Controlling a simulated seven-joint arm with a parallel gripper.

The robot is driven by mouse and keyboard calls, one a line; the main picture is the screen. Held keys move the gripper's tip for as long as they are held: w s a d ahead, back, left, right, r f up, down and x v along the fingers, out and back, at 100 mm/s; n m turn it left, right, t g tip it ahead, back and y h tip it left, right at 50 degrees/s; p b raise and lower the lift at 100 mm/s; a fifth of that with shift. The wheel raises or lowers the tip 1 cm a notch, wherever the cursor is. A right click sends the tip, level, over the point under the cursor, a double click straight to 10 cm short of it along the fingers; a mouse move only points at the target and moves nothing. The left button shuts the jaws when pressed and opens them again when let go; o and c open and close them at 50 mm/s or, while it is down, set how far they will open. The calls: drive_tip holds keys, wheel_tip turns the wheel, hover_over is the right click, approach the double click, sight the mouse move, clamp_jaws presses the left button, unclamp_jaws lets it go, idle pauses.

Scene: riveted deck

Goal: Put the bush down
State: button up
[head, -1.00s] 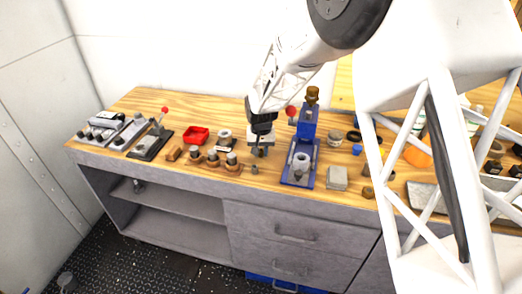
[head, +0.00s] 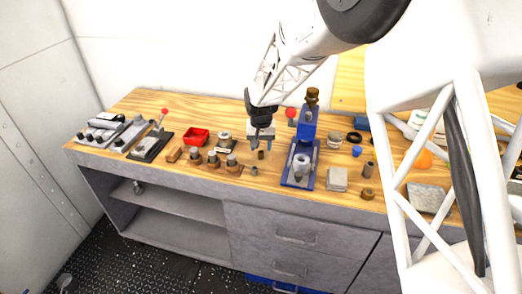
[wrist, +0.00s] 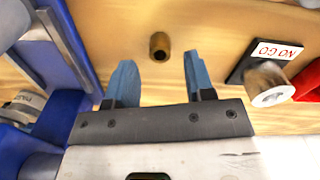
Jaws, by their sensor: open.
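The bush (head: 261,155) is a small brown, hollow cylinder standing on the wooden bench top. In the wrist view the bush (wrist: 160,46) shows its dark bore, just beyond the fingertips and in line with the gap between them. My gripper (head: 262,146) is above the bush in the head view. Its two blue fingers are spread, and in the wrist view the gripper (wrist: 159,62) has nothing between them. The bush looks clear of both fingers.
A blue press (head: 300,165) stands close right of my gripper.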

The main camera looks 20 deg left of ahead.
wheel_tip(320, 180, up, 9)
idle(0.4)
drive_tip(key=shift+f, duration=0.1)
idle(0.4)
wheel_tip(320, 180, up, 5)
hover_over(261, 151)
drive_tip(key=s+a, duration=0.1)
drive_tip(key=s, duration=0.2)
wheel_tip(261, 151, up, 4)
drive_tip(key=s+d+t, duration=0.1)
drive_tip(key=s+d, duration=0.1)
drive_tip(key=s+d+r+m, duration=0.1)
drive_tip(key=s+d+r, duration=0.25)
drive_tip(key=d, duration=0.55)
drive_tip(key=s+d+r, duration=0.3)
drive_tip(key=s+d, duration=0.2)
drive_tip(key=d, duration=0.4)
drive_tip(key=s+d+f+m, duration=0.1)
drive_tip(key=s+d, duration=0.8)
drive_tip(key=s, duration=0.3)
drive_tip(key=s+d+f+m+t, duration=0.1)
drive_tip(key=s+d, duration=0.9)
drive_tip(key=s, duration=0.3)
drive_tip(key=shift+s+d+t, duration=0.15)
drive_tip(key=shift+d+t, duration=0.05)
drive_tip(key=shift+t, duration=0.1)
